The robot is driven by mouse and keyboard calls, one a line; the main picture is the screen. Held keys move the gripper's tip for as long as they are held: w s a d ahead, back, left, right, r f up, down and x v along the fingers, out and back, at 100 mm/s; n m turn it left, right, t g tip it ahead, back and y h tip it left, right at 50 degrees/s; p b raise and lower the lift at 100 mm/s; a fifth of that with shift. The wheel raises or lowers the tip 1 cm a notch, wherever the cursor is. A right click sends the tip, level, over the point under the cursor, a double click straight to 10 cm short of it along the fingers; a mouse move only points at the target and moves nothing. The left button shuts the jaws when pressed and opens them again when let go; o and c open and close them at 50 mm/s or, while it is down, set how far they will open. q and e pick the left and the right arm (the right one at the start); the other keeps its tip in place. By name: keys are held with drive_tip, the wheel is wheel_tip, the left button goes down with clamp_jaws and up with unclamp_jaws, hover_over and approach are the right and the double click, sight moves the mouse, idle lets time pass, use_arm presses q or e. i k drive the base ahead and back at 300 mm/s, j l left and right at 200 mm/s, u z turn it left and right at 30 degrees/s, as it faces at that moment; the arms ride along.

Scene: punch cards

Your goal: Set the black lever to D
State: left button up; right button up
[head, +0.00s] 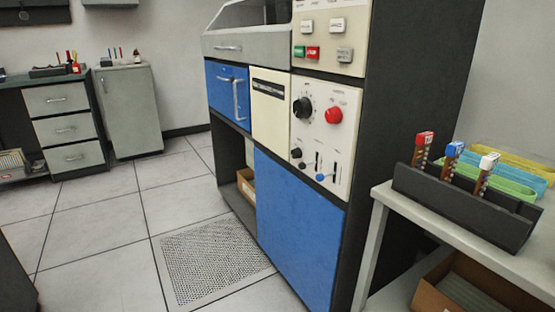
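A cream control panel (322,125) is on the front of the tall dark machine. It carries a large black round knob (302,108) and a red round knob (334,115). Below them, at the panel's lower left, are a small black knob (297,152) and another small dark knob (302,165). A blue lever knob (321,177) sits at the lower end of a narrow slot. Another dark slot (335,170) is to its right. I cannot tell for sure which small knob is the black lever, and its letter marks are too small to read. Neither gripper is in view.
A bench (383,194) at right holds a dark rack (455,212) with red, blue and white-topped items and coloured trays. A cardboard box (436,290) is underneath. The tiled floor (125,225) at left is clear.

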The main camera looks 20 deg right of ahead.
sight(302, 165)
drive_tip(key=i+j+u, duration=0.15)
drive_tip(key=i+j, duration=0.55)
